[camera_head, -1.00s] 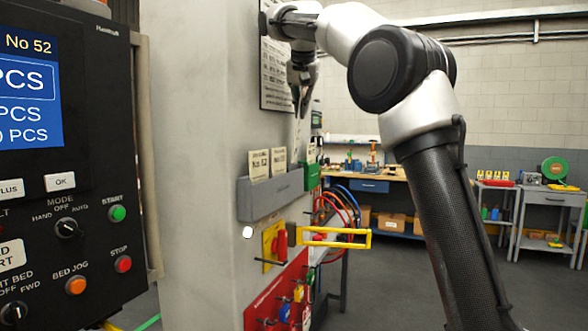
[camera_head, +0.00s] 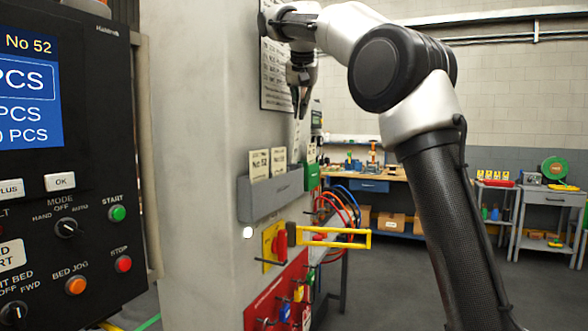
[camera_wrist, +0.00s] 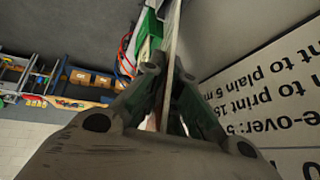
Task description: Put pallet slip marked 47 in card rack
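My gripper (camera_head: 300,112) is shut on a thin pale slip (camera_head: 297,129), held in front of the grey pillar, above and to the right of the grey card rack. In the wrist view the slip (camera_wrist: 173,45) shows nearly edge-on between the fingers (camera_wrist: 163,108); its number cannot be read. The grey card rack (camera_head: 262,206) is fixed to the pillar and holds upright cream cards (camera_head: 259,165) in its left and middle parts. A smaller green holder (camera_head: 312,178) sits just right of it, with a pale card (camera_head: 311,152) above it.
A printed notice (camera_head: 274,75) is on the pillar behind my gripper. Below the rack are a yellow bracket (camera_head: 345,245) sticking out, a red tag board (camera_head: 272,305) and hoses (camera_head: 345,205). The control panel (camera_head: 80,200) fills the left. A workbench (camera_head: 395,178) stands behind.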

